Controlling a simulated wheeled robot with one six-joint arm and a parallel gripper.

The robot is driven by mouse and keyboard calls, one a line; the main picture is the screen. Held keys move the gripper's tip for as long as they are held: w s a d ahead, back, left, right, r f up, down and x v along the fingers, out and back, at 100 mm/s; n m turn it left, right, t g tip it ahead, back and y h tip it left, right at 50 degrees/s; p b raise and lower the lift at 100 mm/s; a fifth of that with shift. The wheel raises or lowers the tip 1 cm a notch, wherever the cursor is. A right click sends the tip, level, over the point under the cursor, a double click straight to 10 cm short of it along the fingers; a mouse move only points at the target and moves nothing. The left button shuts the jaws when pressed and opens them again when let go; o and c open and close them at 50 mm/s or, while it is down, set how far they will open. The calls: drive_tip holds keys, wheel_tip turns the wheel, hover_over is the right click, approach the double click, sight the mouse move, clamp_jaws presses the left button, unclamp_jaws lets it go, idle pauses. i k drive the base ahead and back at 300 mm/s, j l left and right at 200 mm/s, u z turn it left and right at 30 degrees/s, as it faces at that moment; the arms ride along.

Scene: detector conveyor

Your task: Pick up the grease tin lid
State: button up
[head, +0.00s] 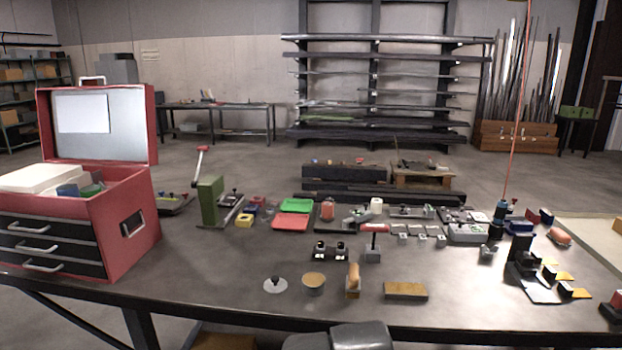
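The grease tin lid appears to be the pale, flat disc with a dark knob (275,286) lying on the workbench (200,288) near its front edge. Just right of it stands a small round tin (313,287) with a tan top surface, apparently the open grease tin. The lid and tin are apart, with a narrow gap between them. My gripper's fingers do not show. A grey rounded shape at the bottom edge, below the tin, looks like part of my own body.
A wooden-handled brush or tool (353,283) stands right of the tin, then a flat wooden block (405,290). A black fixture (330,252) sits behind the tin. A red toolbox (118,215) fills the left end. Bench between toolbox and lid is clear.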

sight(275, 285)
drive_tip(key=k+l, duration=0.2)
drive_tip(key=i, duration=0.15)
drive_tip(key=i+j+u, duration=0.3)
drive_tip(key=i+j, duration=0.55)
drive_tip(key=i, duration=0.1)
